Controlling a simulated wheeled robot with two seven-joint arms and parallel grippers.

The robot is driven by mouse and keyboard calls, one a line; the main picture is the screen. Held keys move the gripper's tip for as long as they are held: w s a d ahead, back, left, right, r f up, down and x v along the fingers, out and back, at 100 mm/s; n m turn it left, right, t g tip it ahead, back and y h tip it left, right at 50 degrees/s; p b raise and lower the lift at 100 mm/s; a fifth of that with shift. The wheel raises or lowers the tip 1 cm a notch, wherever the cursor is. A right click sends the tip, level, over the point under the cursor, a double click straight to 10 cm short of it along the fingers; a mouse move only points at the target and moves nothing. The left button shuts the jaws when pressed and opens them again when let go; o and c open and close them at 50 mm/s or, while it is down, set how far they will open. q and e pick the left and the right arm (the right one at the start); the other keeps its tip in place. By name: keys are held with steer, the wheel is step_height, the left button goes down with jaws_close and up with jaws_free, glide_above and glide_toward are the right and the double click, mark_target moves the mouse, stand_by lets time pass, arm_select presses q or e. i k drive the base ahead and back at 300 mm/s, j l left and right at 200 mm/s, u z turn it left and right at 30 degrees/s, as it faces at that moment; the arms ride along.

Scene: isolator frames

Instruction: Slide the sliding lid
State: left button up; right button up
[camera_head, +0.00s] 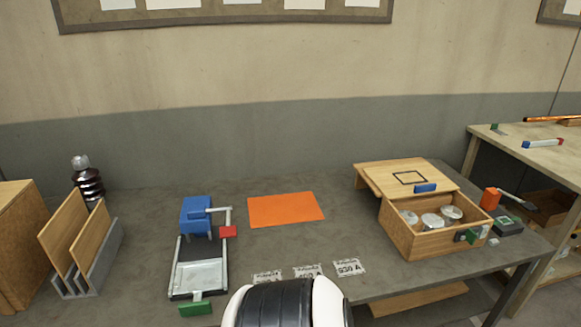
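A wooden box (405,238) stands at the right of the grey table. Its wooden sliding lid (380,176) lies over the rear of the box and sticks out past the back left. The lid has a black square outline and a blue handle (425,188) at its front edge. The front part of the box is open and shows several round whitish items (431,221) inside. A green and grey fitting (470,236) is on the front right of the box. Neither of my grippers is in view.
An orange mat (286,209) lies left of the box. A blue device with a metal frame (196,216) stands farther left, near a grey rack (94,262) and a dark bottle (88,184). Printed labels (307,271) lie at the front. An orange object (489,199) is right of the box.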

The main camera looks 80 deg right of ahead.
mark_target(407, 180)
steer(key=z, duration=3.7)
steer(key=i+l+u, duration=0.1)
steer(key=u, duration=0.25)
steer(key=i+l+u, duration=0.1)
steer(key=u, duration=0.25)
steer(key=l+u, duration=0.35)
steer(key=i+j, duration=0.05)
